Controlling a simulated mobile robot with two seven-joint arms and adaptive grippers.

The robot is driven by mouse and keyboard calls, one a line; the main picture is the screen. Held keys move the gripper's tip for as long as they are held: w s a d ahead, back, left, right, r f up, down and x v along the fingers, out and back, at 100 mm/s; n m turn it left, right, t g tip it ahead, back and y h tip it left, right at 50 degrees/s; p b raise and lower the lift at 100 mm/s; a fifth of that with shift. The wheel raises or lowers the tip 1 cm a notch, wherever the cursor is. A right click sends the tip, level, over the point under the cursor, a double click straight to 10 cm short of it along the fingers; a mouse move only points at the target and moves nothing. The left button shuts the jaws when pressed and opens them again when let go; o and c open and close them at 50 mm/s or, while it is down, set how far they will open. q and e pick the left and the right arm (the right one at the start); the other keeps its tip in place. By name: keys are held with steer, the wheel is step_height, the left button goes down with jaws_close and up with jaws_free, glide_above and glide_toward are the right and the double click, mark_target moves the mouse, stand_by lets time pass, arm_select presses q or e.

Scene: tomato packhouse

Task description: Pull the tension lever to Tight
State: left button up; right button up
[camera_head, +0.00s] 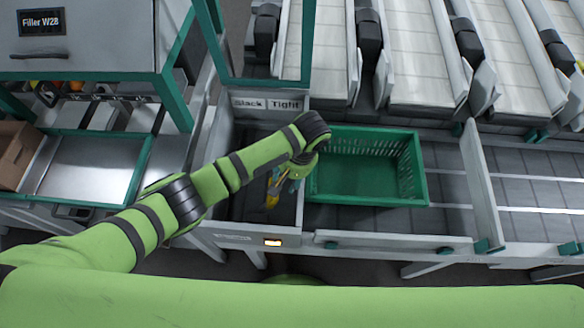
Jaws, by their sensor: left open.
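A sign reading "Slack" on the left and "Tight" on the right (268,103) stands at the back of a dark recessed panel. A yellow piece (271,201), which looks like the tension lever's handle, shows low in that recess. My left gripper (282,184) is open and points down into the recess, right at the yellow piece. Its wrist and forearm cover much of the recess, so the lever's base and exact setting are hidden. I cannot tell whether the fingers touch the lever. My right gripper is not in view.
An empty green crate (367,194) sits close to the right of my left gripper. A cabinet labelled "Filler W28" (85,30) and a metal tray (90,165) are at the left. Sloping chutes (418,55) stand behind. A lit display (272,242) is on the front edge.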

arm_select(q)
steer(key=v, duration=0.5)
steer(key=shift+r, duration=0.1)
stand_by(0.4)
